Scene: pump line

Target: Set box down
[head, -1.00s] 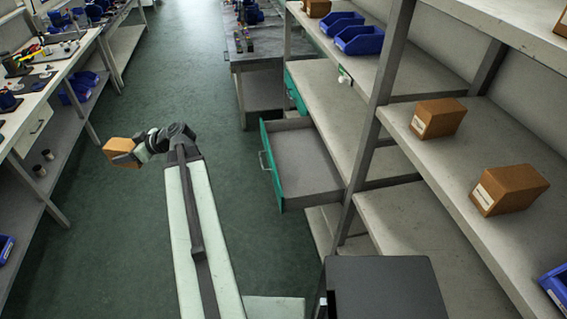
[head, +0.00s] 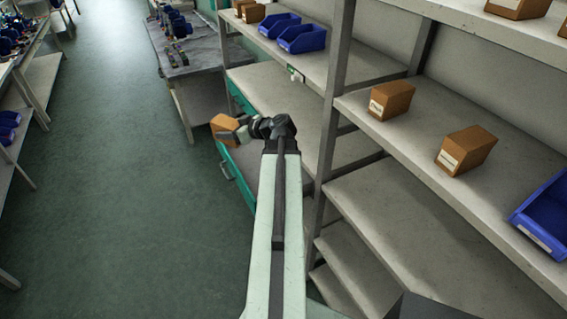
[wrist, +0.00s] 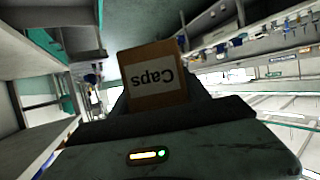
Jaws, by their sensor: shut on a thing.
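My gripper (head: 241,131) is shut on a small orange-brown box (head: 224,128). In the wrist view the box (wrist: 152,76) sits between the jaws, and its white label reads "Caps" upside down. In the head view my gripper holds the box in the air, in front of the open green drawer (head: 240,186) of the shelf unit. My arm covers much of the drawer. The height of the box above the drawer is hard to tell.
Grey shelves stand at the right. They hold similar boxes (head: 391,99) (head: 466,150), blue bins (head: 302,38) and a larger blue bin (head: 543,222). A grey workbench (head: 185,55) is at the back. The green floor (head: 110,200) at the left is clear.

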